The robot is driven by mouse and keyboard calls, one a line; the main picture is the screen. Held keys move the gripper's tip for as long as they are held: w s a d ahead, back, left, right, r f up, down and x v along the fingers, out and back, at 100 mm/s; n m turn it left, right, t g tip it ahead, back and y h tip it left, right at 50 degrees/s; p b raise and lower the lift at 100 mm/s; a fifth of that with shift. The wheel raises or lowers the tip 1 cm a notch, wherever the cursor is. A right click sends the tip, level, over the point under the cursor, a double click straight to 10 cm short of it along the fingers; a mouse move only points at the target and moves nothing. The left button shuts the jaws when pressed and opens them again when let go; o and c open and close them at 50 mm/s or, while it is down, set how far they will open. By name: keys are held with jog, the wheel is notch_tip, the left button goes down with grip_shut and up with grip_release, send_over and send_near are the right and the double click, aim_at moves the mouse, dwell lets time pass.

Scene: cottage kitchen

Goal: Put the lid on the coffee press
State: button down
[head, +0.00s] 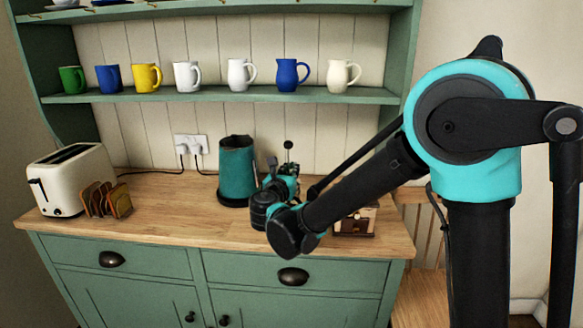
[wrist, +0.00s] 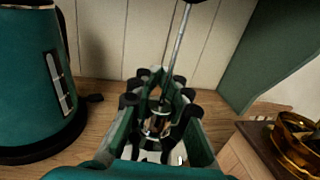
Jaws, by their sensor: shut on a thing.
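My gripper (wrist: 160,90) is shut on the coffee press lid (wrist: 157,123), a shiny metal piece between the two fingers in the wrist view. A thin metal plunger rod rises from it, leaning right. In the head view my gripper (head: 285,172) is over the back of the worktop, just right of the teal kettle, and the dark knob of the lid's rod (head: 288,145) shows above it. The coffee press itself cannot be clearly made out; my gripper and arm cover that area. Some shiny metal shows low between the fingers, but I cannot tell what it belongs to.
The teal kettle (head: 237,175) stands close on the left. A wooden grinder with a brass bowl (wrist: 295,130) stands on the right, partly behind my arm. A toaster (head: 70,178) and toast rack (head: 105,200) are far left. The front-left worktop (head: 175,220) is clear.

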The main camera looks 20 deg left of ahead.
jog(key=c, duration=1.7)
grip_release()
jog(key=s, duration=1.1)
jog(key=shift+d, duration=0.35)
